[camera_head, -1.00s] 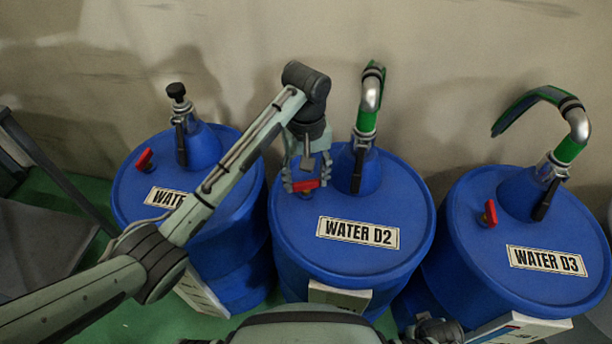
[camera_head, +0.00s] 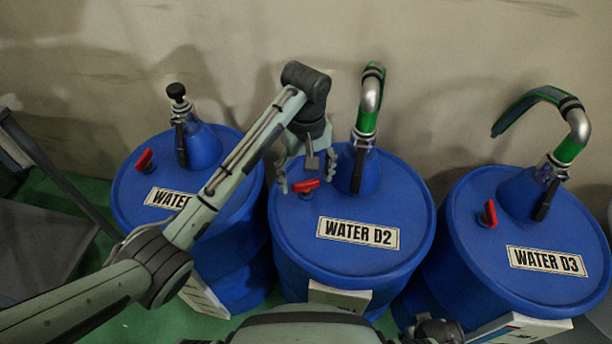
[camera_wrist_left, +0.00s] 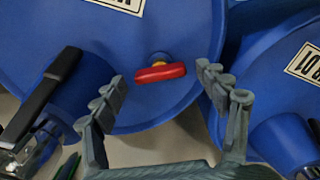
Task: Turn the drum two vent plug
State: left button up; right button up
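The drum two vent plug (camera_head: 306,186) is a red handle on the lid of the blue drum labelled WATER D2 (camera_head: 352,262), left of its neck. In the left wrist view the red plug (camera_wrist_left: 160,72) lies crosswise between the fingers, just beyond the fingertips, with a small yellow part behind it. My left gripper (camera_head: 308,174) is open over the plug, one finger on each side, with visible gaps in the left wrist view. It holds nothing. My right gripper is not in view.
Drum two's neck (camera_head: 366,178) with a black lever and a green-banded pipe (camera_head: 367,110) rises close to the right of my gripper. Blue drums stand on both sides, each with a red plug (camera_head: 145,160) (camera_head: 488,214). The wall is behind.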

aim_at(306, 182)
pick_arm(q)
notch_tip(306, 182, up, 12)
dwell(0.7)
jog(key=shift+f, duration=0.1)
dwell(0.3)
notch_tip(306, 182, down, 12)
jog(key=shift+r, duration=0.1)
dwell(0.5)
